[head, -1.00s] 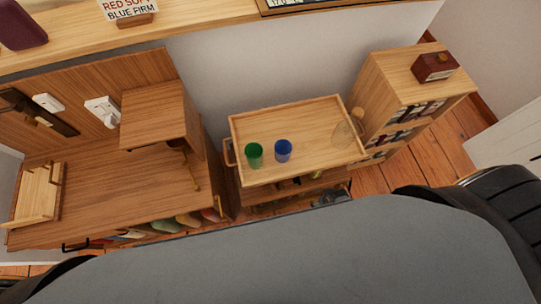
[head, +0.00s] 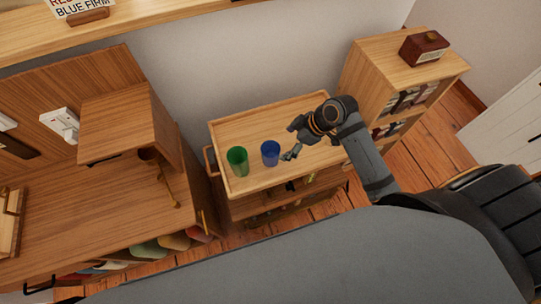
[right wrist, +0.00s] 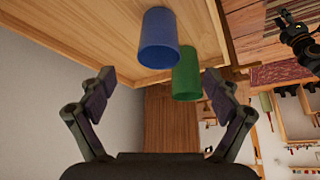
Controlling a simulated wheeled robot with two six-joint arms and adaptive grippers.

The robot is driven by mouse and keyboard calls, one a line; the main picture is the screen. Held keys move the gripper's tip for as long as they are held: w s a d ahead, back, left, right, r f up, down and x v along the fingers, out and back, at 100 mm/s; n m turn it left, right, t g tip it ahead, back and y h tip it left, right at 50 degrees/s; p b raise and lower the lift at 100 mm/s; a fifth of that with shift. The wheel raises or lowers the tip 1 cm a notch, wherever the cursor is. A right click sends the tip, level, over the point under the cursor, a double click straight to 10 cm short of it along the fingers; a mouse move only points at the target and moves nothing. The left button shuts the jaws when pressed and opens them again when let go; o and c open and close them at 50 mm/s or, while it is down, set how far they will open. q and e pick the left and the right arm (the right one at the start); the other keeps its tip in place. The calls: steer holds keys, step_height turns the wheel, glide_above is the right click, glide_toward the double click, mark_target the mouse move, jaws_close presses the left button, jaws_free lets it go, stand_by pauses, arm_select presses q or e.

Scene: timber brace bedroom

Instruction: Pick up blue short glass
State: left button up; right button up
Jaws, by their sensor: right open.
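The blue short glass (head: 270,153) stands upright on the wooden tray top of a small cart (head: 240,118). A green glass (head: 238,161) stands just to its left. My right gripper (head: 290,142) is open and empty, close to the right side of the blue glass and apart from it. In the right wrist view the blue glass (right wrist: 159,36) shows ahead, between and beyond the spread fingers of my right gripper (right wrist: 160,95). The green glass (right wrist: 187,72) shows behind it there. My left gripper is not clearly seen in the head view.
A raised rim runs around the cart top. A wooden desk with a raised box shelf (head: 118,120) stands at the left. A bookshelf (head: 400,65) with a dark red box (head: 424,47) stands at the right. The wall is directly behind the cart.

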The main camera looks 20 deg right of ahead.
mark_target(271, 150)
steer(key=x, duration=0.4)
steer(key=shift+a+f, duration=0.1)
steer(key=shift+w+a+r+b+x, duration=0.1)
steer(key=shift+x, duration=0.8)
steer(key=shift+w+a+r+b+x, duration=0.1)
steer(key=shift+b+x, duration=0.05)
steer(key=shift+x, duration=0.8)
steer(key=shift+w+a+r+b+x, duration=0.1)
steer(key=shift+w+x, duration=0.05)
steer(key=shift+x, duration=0.75)
steer(key=c, duration=1.4)
